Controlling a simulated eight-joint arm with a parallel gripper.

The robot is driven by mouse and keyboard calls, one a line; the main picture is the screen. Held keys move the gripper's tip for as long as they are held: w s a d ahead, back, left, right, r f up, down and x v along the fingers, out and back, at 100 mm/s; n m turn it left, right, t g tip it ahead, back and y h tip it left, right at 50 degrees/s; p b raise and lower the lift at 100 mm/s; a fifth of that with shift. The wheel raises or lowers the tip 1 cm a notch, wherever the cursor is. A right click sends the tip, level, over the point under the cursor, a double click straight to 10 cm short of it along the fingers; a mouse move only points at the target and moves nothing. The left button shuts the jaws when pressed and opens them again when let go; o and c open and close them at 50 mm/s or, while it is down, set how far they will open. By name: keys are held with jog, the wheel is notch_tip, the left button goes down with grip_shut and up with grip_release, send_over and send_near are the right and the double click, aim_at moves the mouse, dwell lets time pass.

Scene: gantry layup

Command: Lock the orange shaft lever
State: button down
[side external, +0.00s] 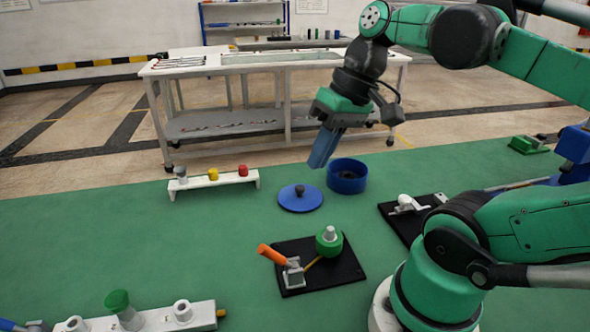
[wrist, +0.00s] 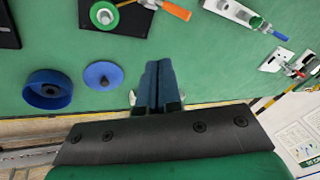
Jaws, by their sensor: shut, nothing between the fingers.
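The orange shaft lever (side external: 272,255) sits on a black base plate (side external: 345,270) in the side external view. Its orange handle is tilted up and to the left from a metal bracket (side external: 294,275). A green round part with a pale knob (side external: 329,241) stands on the same plate. The orange handle also shows near the top of the wrist view (wrist: 174,10). My gripper (side external: 320,162) has blue fingers pressed together and empty. It hangs in the air above and behind the plate, apart from the lever.
A blue disc lid (side external: 300,203) and a blue round container (side external: 347,181) are on the green mat. A white rack (side external: 212,181) with coloured knobs stands at the left. Another white block (side external: 170,318) is at the front, and a second black plate (side external: 400,222) is at the right.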

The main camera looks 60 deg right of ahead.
jog(key=shift+f, duration=0.1)
send_near(273, 255)
jog(key=w+d+f, duration=0.3)
jog(key=f, duration=0.1)
jog(key=shift+s+a+f, duration=0.15)
jog(key=shift+a+f, duration=1.15)
jog(key=shift+a, duration=0.2)
jog(key=shift+a, duration=0.15)
